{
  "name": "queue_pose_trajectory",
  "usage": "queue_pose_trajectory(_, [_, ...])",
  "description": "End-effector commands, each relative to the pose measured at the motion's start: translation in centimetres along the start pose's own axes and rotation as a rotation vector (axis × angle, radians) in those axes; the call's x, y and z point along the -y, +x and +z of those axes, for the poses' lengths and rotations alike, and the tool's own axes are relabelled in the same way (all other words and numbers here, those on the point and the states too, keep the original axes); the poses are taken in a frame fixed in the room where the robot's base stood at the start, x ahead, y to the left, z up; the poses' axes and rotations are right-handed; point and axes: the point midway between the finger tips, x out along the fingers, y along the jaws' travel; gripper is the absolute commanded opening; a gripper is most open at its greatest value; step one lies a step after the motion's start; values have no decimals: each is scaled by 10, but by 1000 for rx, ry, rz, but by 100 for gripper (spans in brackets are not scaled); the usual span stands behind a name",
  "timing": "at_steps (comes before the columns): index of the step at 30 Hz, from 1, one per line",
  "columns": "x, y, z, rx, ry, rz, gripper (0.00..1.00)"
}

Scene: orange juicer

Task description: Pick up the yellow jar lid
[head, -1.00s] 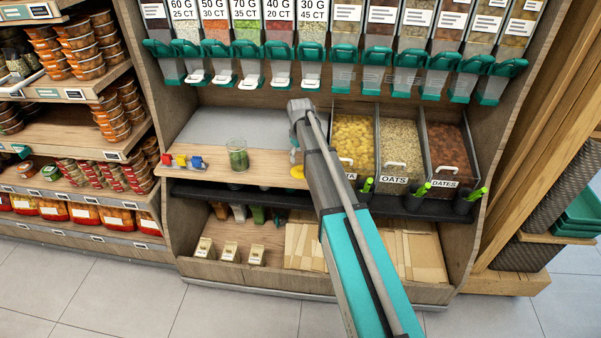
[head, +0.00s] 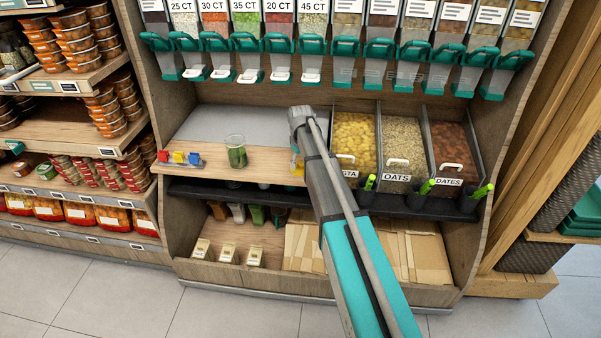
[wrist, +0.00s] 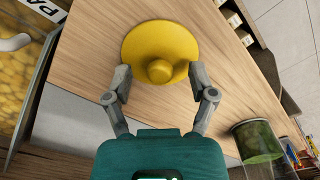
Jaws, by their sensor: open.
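The yellow jar lid (wrist: 160,42) lies on the wooden counter in the wrist view, a round disc with a knob (wrist: 159,70) in its middle. My gripper (wrist: 159,82) is open, with one finger on each side of the knob, near the lid's edge. I cannot tell whether the fingers touch the lid. In the head view only a small yellow part of the lid (head: 298,168) shows beside my arm, which hides the rest. A glass jar with green contents (head: 236,152) stands on the counter to the left; it also shows in the wrist view (wrist: 257,141).
Small red, yellow and blue items (head: 180,158) stand at the counter's left end. Bins of pasta (head: 354,140), oats (head: 402,142) and dates (head: 452,148) are on the right. Dispensers with teal handles (head: 313,47) hang above. The counter between jar and lid is clear.

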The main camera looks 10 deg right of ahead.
Motion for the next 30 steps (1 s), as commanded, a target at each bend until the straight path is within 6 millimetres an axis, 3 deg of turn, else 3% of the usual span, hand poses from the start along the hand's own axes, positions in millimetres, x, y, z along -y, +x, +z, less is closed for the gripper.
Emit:
queue_pose_trajectory(22, [0,5,0,0,1,0,73])
queue_pose_trajectory(30, [0,5,0,0,0,0,23])
